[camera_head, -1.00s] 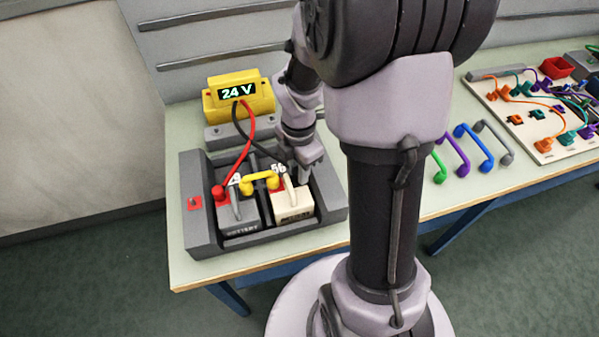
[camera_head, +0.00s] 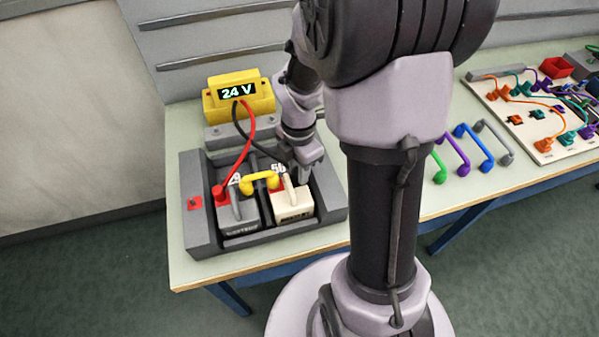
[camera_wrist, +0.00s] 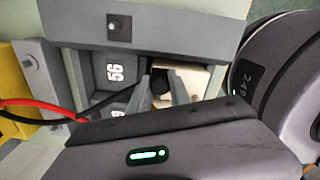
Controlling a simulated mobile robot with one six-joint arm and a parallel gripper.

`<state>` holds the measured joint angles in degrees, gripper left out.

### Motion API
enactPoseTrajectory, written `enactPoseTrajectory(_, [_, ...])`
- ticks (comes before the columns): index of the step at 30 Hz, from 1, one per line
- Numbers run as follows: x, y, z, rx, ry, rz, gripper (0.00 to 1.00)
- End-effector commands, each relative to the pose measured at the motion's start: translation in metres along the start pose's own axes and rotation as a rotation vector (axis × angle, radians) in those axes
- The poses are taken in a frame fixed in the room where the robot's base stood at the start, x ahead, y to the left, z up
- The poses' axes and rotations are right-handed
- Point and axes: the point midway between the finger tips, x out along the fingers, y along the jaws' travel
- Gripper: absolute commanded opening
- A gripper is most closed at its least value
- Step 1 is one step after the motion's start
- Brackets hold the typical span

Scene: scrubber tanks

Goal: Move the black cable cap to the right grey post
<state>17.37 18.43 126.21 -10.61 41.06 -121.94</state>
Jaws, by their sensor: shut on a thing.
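The black cable (camera_head: 243,135) runs from the yellow 24 V meter to my gripper (camera_head: 304,170), at the back right of the cream battery (camera_head: 293,208). My gripper (camera_wrist: 162,88) is shut on the black cap (camera_wrist: 160,82), whose dark body shows between the fingers in the wrist view. The cap is at the cream battery; I cannot tell whether it touches a post. The right grey post is hidden by the gripper and cap. The grey battery (camera_head: 238,214) stands to the left, with the red cable cap (camera_head: 219,193) on it.
A yellow link (camera_head: 260,177) bridges the two batteries inside the grey tray (camera_head: 200,232). The yellow meter (camera_head: 238,98) stands behind. Several coloured links (camera_head: 465,145) and a wired board (camera_head: 545,115) lie to the right. My arm column blocks the middle of the head view.

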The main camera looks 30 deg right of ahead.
Motion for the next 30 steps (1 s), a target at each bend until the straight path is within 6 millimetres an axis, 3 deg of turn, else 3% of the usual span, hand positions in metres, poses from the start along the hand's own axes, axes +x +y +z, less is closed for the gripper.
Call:
enactPoseTrajectory(13, [-0.002,0.000,0.000,0.000,0.000,0.000,0.00])
enactPoseTrajectory(30, [-0.025,0.000,0.000,0.000,0.000,0.000,0.00])
